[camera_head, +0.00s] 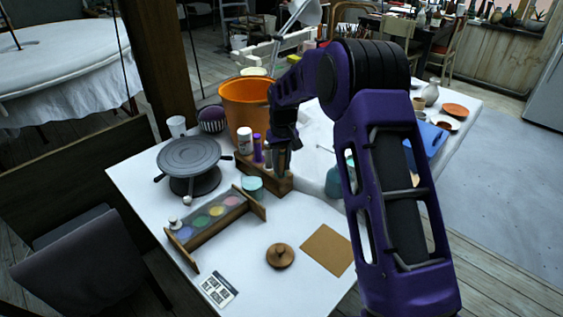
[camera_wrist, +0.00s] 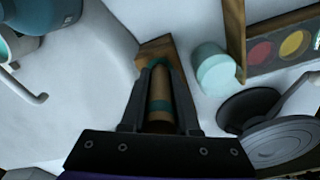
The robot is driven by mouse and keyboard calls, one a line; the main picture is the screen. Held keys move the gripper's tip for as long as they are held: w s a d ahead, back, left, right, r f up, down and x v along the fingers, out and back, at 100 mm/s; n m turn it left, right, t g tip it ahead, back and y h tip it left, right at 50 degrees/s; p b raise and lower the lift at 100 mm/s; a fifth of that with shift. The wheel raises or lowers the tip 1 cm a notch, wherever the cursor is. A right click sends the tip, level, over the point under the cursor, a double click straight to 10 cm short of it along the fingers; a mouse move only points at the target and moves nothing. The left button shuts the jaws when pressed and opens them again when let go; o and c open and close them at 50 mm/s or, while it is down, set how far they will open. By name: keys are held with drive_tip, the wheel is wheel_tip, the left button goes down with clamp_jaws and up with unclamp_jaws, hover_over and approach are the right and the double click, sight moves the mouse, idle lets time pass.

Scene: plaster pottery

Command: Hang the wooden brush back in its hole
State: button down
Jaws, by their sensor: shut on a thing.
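My gripper (camera_head: 283,160) is over the right part of a wooden holder (camera_head: 278,183) on the white table. In the wrist view, my gripper (camera_wrist: 159,68) is shut on the wooden brush (camera_wrist: 160,100), a tan rod with teal bands between the fingers. The wooden holder (camera_wrist: 157,45) shows just beyond the fingertips. The hole is hidden, and I cannot tell whether the brush end is in it or above it. Bottles with white and purple caps (camera_head: 257,148) stand at the holder's left part.
A teal jar (camera_head: 252,187) stands in front of the holder. A rack of colour pots (camera_head: 210,215), a grey turntable (camera_head: 190,158) and an orange bucket (camera_head: 243,105) are close by. A round wooden lid (camera_head: 281,256) and a brown sheet (camera_head: 327,249) lie near the front edge.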

drive_tip(key=shift+f, duration=0.3)
drive_tip(key=shift+f, duration=0.3)
idle(0.3)
drive_tip(key=c, duration=0.6)
unclamp_jaws()
drive_tip(key=shift+r, duration=0.1)
